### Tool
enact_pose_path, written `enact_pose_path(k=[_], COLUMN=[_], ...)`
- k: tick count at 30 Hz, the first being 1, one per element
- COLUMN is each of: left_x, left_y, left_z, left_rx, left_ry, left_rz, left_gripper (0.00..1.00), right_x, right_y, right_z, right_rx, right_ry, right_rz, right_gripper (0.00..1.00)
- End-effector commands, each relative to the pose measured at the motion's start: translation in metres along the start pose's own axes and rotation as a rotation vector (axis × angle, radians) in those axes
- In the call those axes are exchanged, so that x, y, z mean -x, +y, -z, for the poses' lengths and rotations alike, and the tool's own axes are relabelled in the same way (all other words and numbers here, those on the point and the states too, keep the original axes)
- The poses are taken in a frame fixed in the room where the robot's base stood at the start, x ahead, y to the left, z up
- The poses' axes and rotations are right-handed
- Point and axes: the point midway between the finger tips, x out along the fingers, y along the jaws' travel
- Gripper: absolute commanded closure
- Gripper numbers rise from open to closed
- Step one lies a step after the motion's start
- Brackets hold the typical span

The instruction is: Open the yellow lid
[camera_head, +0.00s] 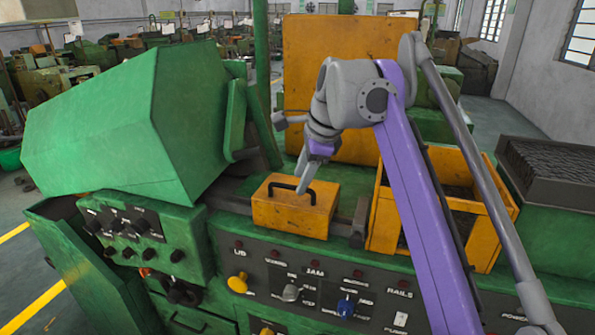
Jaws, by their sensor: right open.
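The yellow lid (280,210) is a small block-like cover with a black bar handle (292,187) on top. It sits shut on the green machine, left of centre of the picture's middle. My right gripper (304,179) comes down from the upper right, its grey fingers pointing down at the lid's handle. It is open, and its fingertips overlap the handle in the picture. I cannot tell whether they touch it or straddle it. My left gripper is out of view.
A control panel (262,270) with knobs runs along the front. A large green hood (120,125) is at left. A yellow open-framed box (384,222) stands right of the lid. A tall yellow panel (310,60) rises behind. A dark mesh-topped box (555,170) is at far right.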

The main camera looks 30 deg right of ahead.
Motion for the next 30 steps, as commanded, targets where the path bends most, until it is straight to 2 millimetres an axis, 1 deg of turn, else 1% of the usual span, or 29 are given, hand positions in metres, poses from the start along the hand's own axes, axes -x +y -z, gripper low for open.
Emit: enact_pose_path(k=[1, 3, 6, 9, 11, 14, 18, 24, 27, 30], left_x=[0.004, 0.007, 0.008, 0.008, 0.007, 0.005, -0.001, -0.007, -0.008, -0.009], left_y=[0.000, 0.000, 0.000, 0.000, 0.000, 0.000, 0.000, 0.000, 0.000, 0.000], left_z=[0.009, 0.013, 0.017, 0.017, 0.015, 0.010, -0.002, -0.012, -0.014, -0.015], left_rx=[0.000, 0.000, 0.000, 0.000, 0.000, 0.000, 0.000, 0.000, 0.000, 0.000], left_ry=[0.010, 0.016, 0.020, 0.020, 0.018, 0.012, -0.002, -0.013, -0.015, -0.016], left_rz=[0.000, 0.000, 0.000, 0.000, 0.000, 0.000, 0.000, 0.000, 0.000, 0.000], left_gripper=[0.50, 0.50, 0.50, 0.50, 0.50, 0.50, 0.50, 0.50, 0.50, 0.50], right_x=[0.019, 0.034, 0.046, 0.047, 0.042, 0.026, -0.003, -0.038, -0.050, -0.056], right_y=[-0.016, -0.026, -0.033, -0.035, -0.035, -0.034, -0.033, -0.033, -0.034, -0.035], right_z=[0.004, 0.009, 0.013, 0.015, 0.015, 0.014, 0.014, 0.013, 0.012, 0.011], right_rx=[-0.114, -0.244, -0.365, -0.418, -0.428, -0.427, -0.426, -0.424, -0.424, -0.424], right_ry=[-0.010, -0.021, -0.032, -0.036, -0.037, -0.036, -0.034, -0.034, -0.035, -0.035], right_rz=[0.005, 0.003, 0.000, -0.004, -0.005, -0.006, -0.008, -0.006, -0.005, -0.004], right_gripper=[0.53, 0.53, 0.53, 0.53, 0.53, 0.53, 0.53, 0.53, 0.53, 0.53])
